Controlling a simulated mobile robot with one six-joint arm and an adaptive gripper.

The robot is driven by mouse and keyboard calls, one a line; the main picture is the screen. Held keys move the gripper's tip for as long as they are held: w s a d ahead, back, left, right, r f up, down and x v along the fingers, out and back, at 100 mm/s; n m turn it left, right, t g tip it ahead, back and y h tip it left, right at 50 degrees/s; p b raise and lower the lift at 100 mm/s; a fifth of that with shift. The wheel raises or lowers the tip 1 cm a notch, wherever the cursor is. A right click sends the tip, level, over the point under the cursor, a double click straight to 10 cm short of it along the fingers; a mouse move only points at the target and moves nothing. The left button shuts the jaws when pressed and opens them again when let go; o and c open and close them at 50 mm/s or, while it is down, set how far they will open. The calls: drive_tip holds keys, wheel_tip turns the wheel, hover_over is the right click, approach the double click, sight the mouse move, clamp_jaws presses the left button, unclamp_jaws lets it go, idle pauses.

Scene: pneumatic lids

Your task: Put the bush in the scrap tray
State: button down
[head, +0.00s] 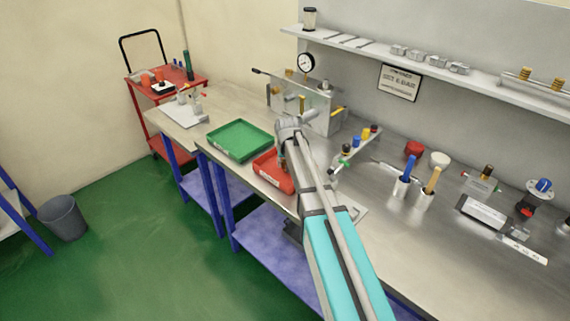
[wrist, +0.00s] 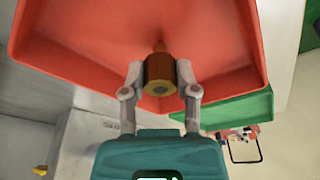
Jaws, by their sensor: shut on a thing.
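The bush, a short brown-bronze cylinder with a dark hole in its end, shows in the wrist view (wrist: 160,73). My gripper (wrist: 161,78) is shut on it, one finger on each side. The red tray (wrist: 85,45) fills the view behind the bush; I cannot tell how far the bush is from its floor. In the head view, my gripper (head: 283,160) is over the red tray (head: 272,178) at the bench's front edge. My arm partly covers that tray and hides the bush there. A label shows on the tray's front but is too small to read.
A green tray (head: 239,140) lies just left of the red one and looks empty. A grey test fixture (head: 320,113) with a gauge stands behind. A small stand with coloured knobs (head: 362,138) and two cups with handled tools (head: 424,198) are to the right.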

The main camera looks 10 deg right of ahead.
drive_tip(key=shift+f, duration=0.2)
drive_tip(key=shift+c, duration=1.8)
unclamp_jaws()
drive_tip(key=shift+r, duration=0.2)
drive_tip(key=p+v, duration=1.1)
drive_tip(key=v, duration=0.1)
drive_tip(key=shift+p, duration=0.3)
drive_tip(key=shift+s, duration=0.15)
drive_tip(key=s+a+g, duration=0.1)
drive_tip(key=s+g, duration=0.1)
drive_tip(key=s, duration=2.2)
drive_tip(key=shift+a+f+g, duration=0.25)
drive_tip(key=shift+g, duration=0.15)
